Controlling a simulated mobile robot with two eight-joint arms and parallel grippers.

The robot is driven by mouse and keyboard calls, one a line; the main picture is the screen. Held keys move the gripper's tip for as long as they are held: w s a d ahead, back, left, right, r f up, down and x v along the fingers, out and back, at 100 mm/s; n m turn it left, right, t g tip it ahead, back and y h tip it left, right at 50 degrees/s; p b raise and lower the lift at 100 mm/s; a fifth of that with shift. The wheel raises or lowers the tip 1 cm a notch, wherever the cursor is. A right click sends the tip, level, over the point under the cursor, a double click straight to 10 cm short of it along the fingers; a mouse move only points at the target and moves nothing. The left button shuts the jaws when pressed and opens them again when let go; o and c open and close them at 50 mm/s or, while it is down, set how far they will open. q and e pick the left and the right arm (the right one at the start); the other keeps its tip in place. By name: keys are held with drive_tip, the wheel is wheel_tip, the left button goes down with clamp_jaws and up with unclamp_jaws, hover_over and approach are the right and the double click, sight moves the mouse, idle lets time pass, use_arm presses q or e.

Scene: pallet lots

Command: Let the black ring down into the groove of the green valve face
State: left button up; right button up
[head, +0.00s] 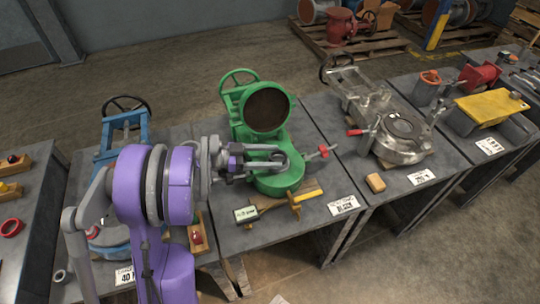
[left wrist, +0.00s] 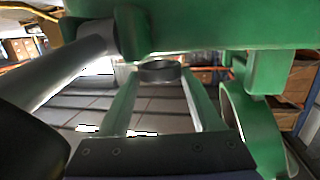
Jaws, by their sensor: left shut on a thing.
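The green valve (head: 246,84) stands on the middle table, with a round, rusty-brown opening (head: 267,109) toward me and a round green lower part (head: 278,186). My left gripper (head: 287,160) is in front of it, above the lower part. In the left wrist view, the black ring (left wrist: 160,70) sits between the far ends of the two fingers, and the left gripper (left wrist: 160,76) is shut on it. Green valve metal (left wrist: 200,33) fills the top of that view. The groove is hidden, and I cannot tell whether the ring touches the valve. My right gripper is not in view.
A red-handled tool (head: 322,152) is right of the lower part. A yellow block (head: 307,195), a wooden piece (head: 295,205) and a label (head: 343,205) lie in front. A blue valve (head: 125,130) stands left; a silver valve (head: 400,135) stands on the table to the right.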

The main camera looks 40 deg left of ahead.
use_arm(q)
drive_tip(key=shift+f+b, duration=0.55)
drive_tip(key=shift+f, duration=0.25)
drive_tip(key=o, duration=1.4)
drive_tip(key=p+v, duration=0.2)
drive_tip(key=v, duration=0.9)
drive_tip(key=shift+d, duration=0.1)
